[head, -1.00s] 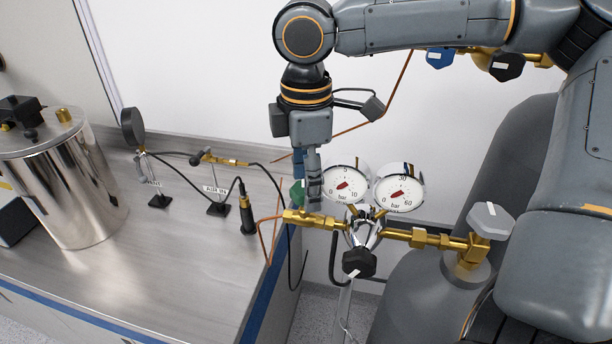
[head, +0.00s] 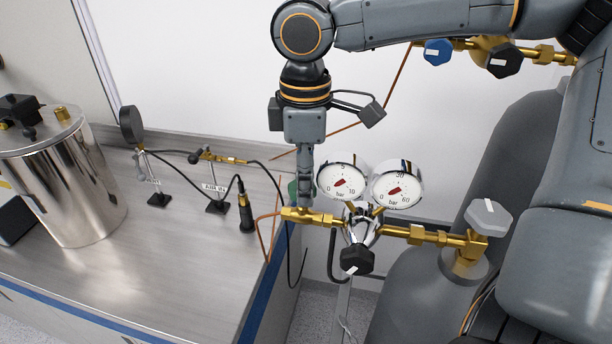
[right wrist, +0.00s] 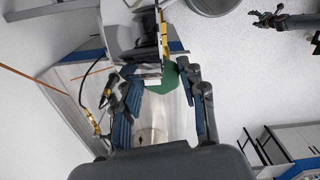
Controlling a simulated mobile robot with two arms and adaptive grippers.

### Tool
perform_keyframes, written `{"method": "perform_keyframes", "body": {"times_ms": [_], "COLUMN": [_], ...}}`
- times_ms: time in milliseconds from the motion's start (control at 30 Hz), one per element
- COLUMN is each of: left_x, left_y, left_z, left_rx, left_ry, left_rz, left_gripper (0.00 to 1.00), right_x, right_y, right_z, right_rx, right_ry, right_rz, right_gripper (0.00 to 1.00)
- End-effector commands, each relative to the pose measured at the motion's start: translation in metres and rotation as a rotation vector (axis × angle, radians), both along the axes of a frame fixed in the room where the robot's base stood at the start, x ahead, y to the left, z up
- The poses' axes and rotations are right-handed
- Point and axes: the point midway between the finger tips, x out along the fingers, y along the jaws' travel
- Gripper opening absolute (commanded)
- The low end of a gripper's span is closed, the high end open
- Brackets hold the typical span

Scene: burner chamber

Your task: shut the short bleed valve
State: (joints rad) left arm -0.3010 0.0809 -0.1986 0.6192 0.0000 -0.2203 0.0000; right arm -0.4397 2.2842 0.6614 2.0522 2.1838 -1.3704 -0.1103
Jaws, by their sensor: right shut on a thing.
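The green knob (head: 293,189) that I take for the short bleed valve sits at the left end of the brass regulator line (head: 312,217). In the head view it is mostly hidden behind my right gripper (head: 305,196). In the right wrist view the green knob (right wrist: 178,82) lies between the two fingers of my right gripper (right wrist: 163,98), which is shut on it from above. A dark jointed part at the top right of the right wrist view looks like my left gripper (right wrist: 262,20); its jaws are too small to judge.
Two pressure gauges (head: 343,182) stand close to the right of my right gripper. A black regulator knob (head: 357,260) and a grey cylinder knob (head: 488,217) are nearby. The bench (head: 150,265) at left carries a steel vessel (head: 65,180) and cables.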

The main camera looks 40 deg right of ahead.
Motion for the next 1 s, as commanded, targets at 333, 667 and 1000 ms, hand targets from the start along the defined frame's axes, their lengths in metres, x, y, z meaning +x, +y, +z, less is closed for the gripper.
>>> {"method": "perform_keyframes", "body": {"times_ms": [333, 667, 1000], "left_x": [0.000, 0.001, 0.001], "left_y": [-0.002, -0.001, -0.001], "left_z": [0.000, 0.000, 0.000], "left_rx": [-0.003, -0.002, -0.002], "left_ry": [0.001, -0.003, -0.003], "left_rz": [-0.001, -0.001, -0.001], "left_gripper": [0.64, 0.64, 0.64], "right_x": [0.000, 0.000, 0.001], "right_y": [0.000, 0.000, 0.000], "right_z": [0.001, 0.002, 0.059], "right_rx": [0.002, 0.000, -0.001], "right_ry": [-0.001, -0.001, -0.006], "right_rz": [-0.002, -0.001, -0.002], "right_gripper": [0.64, 0.64, 0.64]}}
